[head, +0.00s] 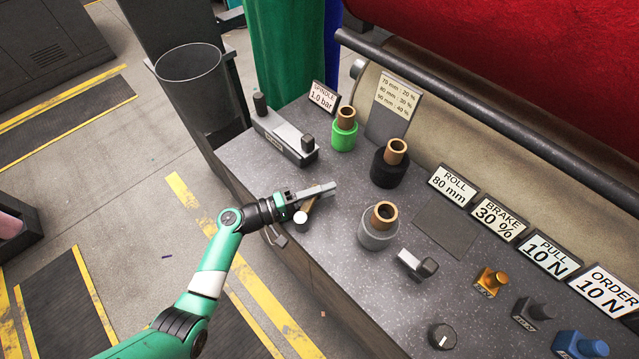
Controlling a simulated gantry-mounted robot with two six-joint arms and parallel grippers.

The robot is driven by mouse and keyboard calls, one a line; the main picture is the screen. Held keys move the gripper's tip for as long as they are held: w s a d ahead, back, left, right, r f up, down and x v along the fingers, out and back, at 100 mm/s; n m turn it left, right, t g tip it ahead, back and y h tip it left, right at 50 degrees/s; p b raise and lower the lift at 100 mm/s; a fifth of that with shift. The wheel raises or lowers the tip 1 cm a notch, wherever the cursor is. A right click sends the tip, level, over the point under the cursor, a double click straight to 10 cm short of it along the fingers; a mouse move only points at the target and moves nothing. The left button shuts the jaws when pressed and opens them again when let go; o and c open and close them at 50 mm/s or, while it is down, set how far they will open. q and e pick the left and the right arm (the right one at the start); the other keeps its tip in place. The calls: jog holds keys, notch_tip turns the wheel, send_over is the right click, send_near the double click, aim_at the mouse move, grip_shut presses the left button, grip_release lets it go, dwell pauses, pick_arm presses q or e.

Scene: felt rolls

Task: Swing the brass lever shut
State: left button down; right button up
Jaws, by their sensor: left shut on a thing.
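The brass lever (309,206) is a short brass-coloured bar at the front left of the grey speckled worktop, with a pale round end (301,218) toward the front edge. My left gripper (318,190) comes in from the left over the worktop edge and is shut on the lever. Its fingers cover the lever's upper part, so the full angle of the lever and its pivot cannot be made out. My right gripper is not in view.
Grey (377,238), black (389,172) and green (343,137) felt rolls stand upright on the worktop (330,255). A grey block with black knobs (283,137) lies behind the gripper. A small grey fixture (413,266) stands to the right. Label cards line the back.

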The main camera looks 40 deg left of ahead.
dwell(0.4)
pick_arm(q)
jog(key=c, duration=0.6)
grip_release()
jog(key=shift+c, duration=0.2)
